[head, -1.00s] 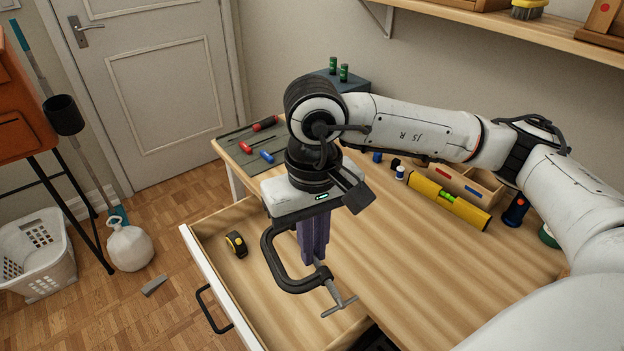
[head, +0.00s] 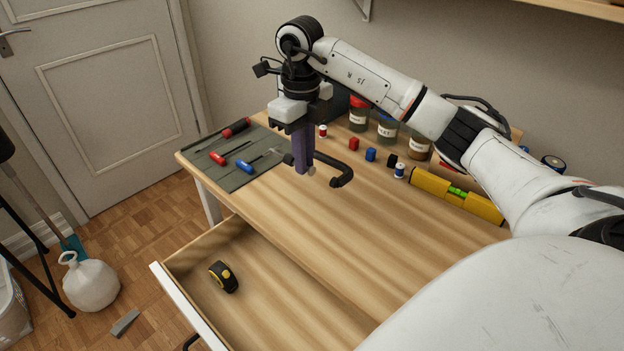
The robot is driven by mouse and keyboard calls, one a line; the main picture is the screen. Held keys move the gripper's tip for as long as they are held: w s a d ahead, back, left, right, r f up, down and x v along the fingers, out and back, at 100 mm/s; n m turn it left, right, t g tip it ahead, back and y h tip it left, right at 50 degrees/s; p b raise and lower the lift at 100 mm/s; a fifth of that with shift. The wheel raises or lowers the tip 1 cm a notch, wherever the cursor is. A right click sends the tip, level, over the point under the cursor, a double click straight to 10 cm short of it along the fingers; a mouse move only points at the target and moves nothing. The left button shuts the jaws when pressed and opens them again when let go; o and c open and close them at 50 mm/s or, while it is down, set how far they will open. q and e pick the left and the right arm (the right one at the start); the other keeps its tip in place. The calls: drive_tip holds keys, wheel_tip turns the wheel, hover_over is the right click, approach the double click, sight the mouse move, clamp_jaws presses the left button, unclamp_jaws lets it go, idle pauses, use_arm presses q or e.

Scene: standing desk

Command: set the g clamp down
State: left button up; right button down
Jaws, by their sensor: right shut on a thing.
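The dark G clamp (head: 343,174) is held by my right gripper (head: 304,165) above the left part of the wooden desk top (head: 350,228). My right gripper points down and is shut on the clamp, with its purple fingers in front of part of it. The clamp's curved frame sticks out to the right of the fingers. The clamp appears to be above the desk surface; the exact gap is hard to tell. My left gripper is not in view.
A grey mat (head: 232,170) with screwdrivers lies at the desk's left end. Small coloured items, jars (head: 387,128) and a yellow level (head: 457,195) line the back. An open drawer (head: 275,295) holds a tape measure (head: 223,277). The desk's middle front is clear.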

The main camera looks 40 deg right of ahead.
drive_tip(key=shift+w+d+f+m, duration=0.15)
drive_tip(key=shift+d+f+m, duration=0.15)
drive_tip(key=shift+m, duration=0.1)
wheel_tip(320, 180, down, 10)
drive_tip(key=shift+r, duration=0.25)
drive_tip(key=c, duration=1.9)
unclamp_jaws()
drive_tip(key=shift+o, duration=0.2)
wheel_tip(320, 180, up, 12)
drive_tip(key=shift+a+r, duration=0.1)
drive_tip(key=shift+a, duration=0.05)
